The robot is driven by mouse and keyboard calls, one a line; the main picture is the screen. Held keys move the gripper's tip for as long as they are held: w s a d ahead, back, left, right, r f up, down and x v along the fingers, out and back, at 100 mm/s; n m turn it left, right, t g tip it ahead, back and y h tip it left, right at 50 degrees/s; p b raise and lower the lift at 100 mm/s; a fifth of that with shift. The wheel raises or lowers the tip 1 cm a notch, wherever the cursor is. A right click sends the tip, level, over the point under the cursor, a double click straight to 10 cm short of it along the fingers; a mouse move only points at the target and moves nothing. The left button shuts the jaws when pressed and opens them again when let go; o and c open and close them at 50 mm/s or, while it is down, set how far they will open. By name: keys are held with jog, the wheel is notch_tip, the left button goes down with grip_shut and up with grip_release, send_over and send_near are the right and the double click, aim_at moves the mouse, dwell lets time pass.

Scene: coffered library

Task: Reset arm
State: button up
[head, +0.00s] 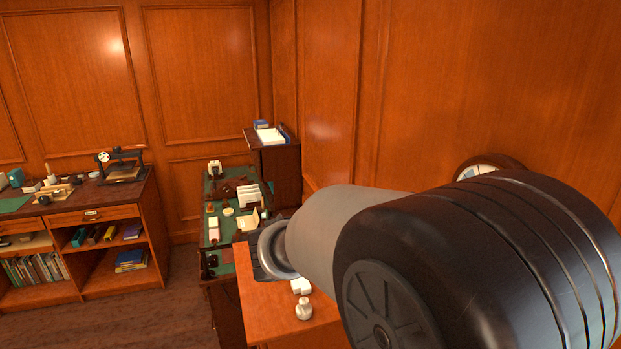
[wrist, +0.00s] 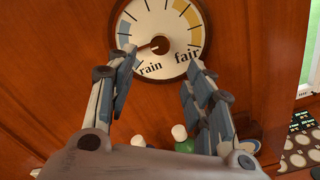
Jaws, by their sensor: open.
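My gripper (wrist: 156,88) is open in the wrist view, its two fingers apart with nothing between them. It faces a round white dial (wrist: 155,25) marked "rain" and "fair" on the wood-panelled wall. The finger tips overlap the lower part of the dial in the picture; I cannot tell how far off it is. In the head view my large dark and grey arm link fills the lower right and hides the gripper. Part of the dial (head: 484,169) shows above the arm there.
A wooden desk (head: 258,318) holds small white items (head: 303,308) beside my arm. A green-topped desk (head: 214,235) and a dark cabinet (head: 281,172) stand behind. A shelf unit (head: 108,208) is at the left. The brown floor (head: 150,318) between is clear. Bottles (wrist: 181,138) show below the gripper.

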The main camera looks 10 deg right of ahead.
jog(key=s+f+m+g+y+b, duration=0.2)
jog(key=s+f+m+y+b, duration=0.45)
jog(key=s+f, duration=0.8)
jog(key=s+a+f+m+t+y+b, duration=0.2)
jog(key=a+f+y, duration=0.3)
jog(key=a, duration=0.3)
jog(key=s+a+f+m+t+y+b, duration=0.2)
jog(key=a+f+m+t+y+b, duration=0.1)
jog(key=a+f+y+b, duration=0.2)
notch_tip(320, 180, down, 3)
jog(key=a+y, duration=0.1)
jog(key=a, duration=0.1)
jog(key=shift+s+a+m+t, duration=0.3)
jog(key=shift+s+a+m, duration=0.05)
jog(key=shift+s, duration=0.05)
jog(key=shift+y, duration=0.25)
jog(key=shift+c, duration=0.4)
